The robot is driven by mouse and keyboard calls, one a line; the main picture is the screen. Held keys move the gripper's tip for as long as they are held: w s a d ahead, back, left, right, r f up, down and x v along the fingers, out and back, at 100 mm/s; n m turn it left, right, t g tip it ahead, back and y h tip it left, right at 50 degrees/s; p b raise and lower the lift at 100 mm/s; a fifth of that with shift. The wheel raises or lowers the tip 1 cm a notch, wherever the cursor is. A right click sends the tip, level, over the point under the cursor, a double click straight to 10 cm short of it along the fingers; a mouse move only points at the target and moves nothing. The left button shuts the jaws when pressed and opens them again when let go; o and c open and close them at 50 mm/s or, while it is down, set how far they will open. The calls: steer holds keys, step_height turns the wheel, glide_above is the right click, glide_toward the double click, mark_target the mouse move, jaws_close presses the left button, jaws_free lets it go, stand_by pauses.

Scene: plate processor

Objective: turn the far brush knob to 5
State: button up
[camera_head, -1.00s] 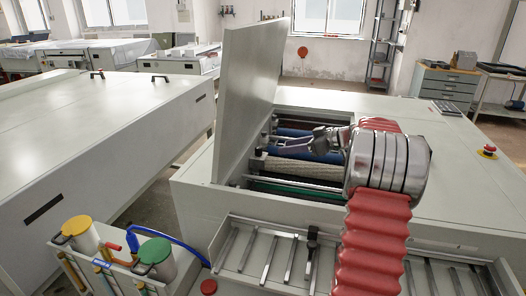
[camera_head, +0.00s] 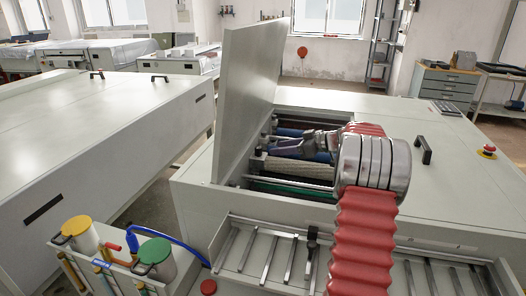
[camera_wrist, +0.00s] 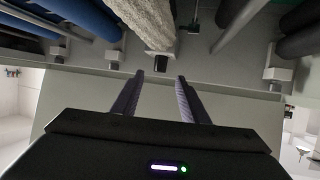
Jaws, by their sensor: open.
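My gripper (camera_head: 280,146) reaches into the open bay of the processor (camera_head: 440,190) in the head view, fingers pointing left towards the roller ends. In the wrist view my gripper (camera_wrist: 160,78) is open, with its two fingers apart and nothing between them. A small knob with a dark end (camera_wrist: 160,66) at the end of a pale fluffy brush roller (camera_wrist: 146,18) is just ahead, roughly centred between the fingertips. The pale brush roller also shows in the head view (camera_head: 300,168). I cannot tell whether this knob is the far one, and no number on it can be read.
The raised lid (camera_head: 248,95) stands left of the bay. Blue rollers (camera_wrist: 80,16) and dark rollers (camera_wrist: 300,35) flank the brush. A green roller (camera_head: 290,190) lies nearer. A red stop button (camera_head: 488,150) sits on the right cover, beside a black handle (camera_head: 424,150).

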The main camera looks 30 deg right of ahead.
mark_target(261, 150)
steer(key=x, duration=0.8)
steer(key=shift+w+a+f, duration=0.15)
steer(key=shift+w, duration=0.15)
steer(key=shift+c, duration=0.3)
jaws_close()
steer(key=shift+a+m+t+h, duration=0.1)
steer(key=shift+m+t+h, duration=0.2)
steer(key=shift+m, duration=0.1)
steer(key=shift+a+r+m+h, duration=0.1)
steer(key=shift+r+m+h, duration=0.1)
steer(key=shift+m+h, duration=0.35)
steer(key=shift+m+t+h, duration=0.4)
steer(key=shift+m+h, duration=0.15)
steer(key=shift+h, duration=0.2)
